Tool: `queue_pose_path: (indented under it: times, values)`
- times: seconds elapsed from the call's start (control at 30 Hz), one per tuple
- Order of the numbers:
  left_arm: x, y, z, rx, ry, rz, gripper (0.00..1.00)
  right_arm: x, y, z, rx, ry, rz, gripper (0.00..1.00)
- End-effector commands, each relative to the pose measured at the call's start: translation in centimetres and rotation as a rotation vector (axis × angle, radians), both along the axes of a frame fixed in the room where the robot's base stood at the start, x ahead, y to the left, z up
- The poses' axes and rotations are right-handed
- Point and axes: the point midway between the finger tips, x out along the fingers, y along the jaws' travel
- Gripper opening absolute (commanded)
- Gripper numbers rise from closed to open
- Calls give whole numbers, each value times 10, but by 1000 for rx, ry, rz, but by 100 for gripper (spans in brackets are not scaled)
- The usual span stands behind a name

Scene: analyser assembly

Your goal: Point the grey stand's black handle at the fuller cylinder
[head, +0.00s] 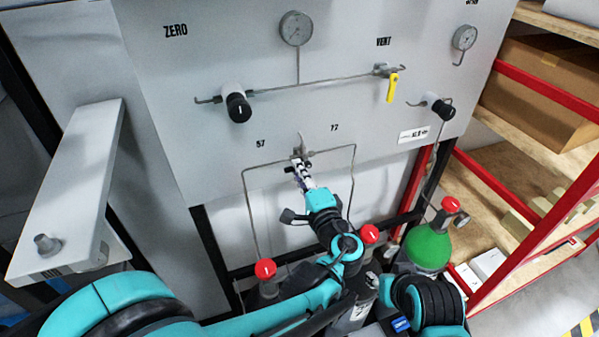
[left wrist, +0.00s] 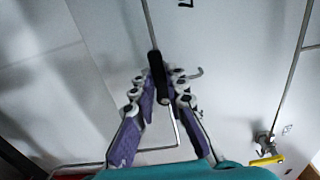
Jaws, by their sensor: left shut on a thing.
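The grey stand's upright panel (head: 225,60) fills the head view's middle. A small valve (head: 299,151) sits low on it, between the labels 57 and 72. In the left wrist view the black handle (left wrist: 158,78) lies between the fingers of my left gripper (left wrist: 160,92), which is shut on it. The same gripper (head: 301,172) hides most of the handle in the head view, so its exact pointing is unclear there. Grey red-capped cylinders stand below, one at left (head: 268,288) and one in the middle (head: 369,248), partly behind my arm. My right gripper is out of view.
Bent pipes (head: 246,200) run down from the valve on both sides. Above are a black knob (head: 238,107), a yellow vent lever (head: 392,88) and a gauge (head: 296,28). A green cylinder (head: 428,248) and red-framed shelves (head: 535,235) stand at right.

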Motion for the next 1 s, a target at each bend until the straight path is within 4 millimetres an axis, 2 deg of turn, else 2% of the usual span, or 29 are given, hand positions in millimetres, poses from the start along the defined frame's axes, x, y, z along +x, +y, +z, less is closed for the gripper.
queue_pose_path:
  times: [0.37, 0.4, 0.47, 0.5, 0.83, 1.0]
  values:
    - [1, 0, 2, 9, -1, 1, 0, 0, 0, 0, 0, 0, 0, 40]
    - [1, 0, 2, 9, -1, 1, 15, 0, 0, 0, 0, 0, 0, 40]
    - [1, 0, 1, 8, 0, 1, 31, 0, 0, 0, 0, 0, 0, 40]
    - [1, 0, 1, 8, 0, 1, 34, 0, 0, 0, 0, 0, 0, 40]
    - [0, 0, 4, 6, 0, 0, 34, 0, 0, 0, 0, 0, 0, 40]
    - [0, 0, 26, 6, 0, 0, 34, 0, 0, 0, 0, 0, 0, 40]
